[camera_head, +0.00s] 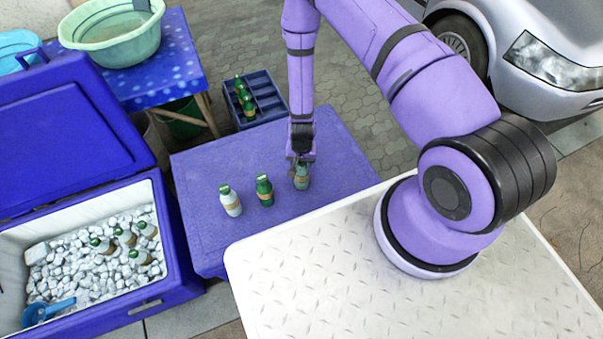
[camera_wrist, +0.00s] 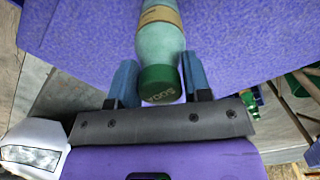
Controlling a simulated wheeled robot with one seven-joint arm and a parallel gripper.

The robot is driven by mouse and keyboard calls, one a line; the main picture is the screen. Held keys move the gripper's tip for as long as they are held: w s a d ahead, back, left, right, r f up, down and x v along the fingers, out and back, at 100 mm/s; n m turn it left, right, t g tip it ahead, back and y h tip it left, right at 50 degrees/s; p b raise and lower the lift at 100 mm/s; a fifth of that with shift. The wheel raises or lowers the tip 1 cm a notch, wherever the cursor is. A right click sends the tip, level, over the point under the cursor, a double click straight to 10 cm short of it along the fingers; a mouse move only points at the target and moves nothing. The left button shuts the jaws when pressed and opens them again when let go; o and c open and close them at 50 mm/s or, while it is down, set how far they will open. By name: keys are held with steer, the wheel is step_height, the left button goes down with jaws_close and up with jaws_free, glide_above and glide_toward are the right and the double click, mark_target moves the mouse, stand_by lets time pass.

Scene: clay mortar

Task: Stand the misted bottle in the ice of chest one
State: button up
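A frosted, pale green bottle (camera_head: 302,178) with a tan label stands at the right of the blue-purple table's row. It fills the middle of the wrist view (camera_wrist: 160,50), green cap towards me.
Several green-capped bottles (camera_head: 125,237) are in the chest's ice, with a blue scoop (camera_head: 48,309) at its front left. Bare ice shows left of them. A bottle crate (camera_head: 262,92) stands behind the table (camera_head: 205,245). A basin (camera_head: 112,35) and a car (camera_head: 550,55) are farther back.

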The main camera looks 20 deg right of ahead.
steer(key=shift+c, duration=0.9)
steer(key=shift+r, duration=9.55)
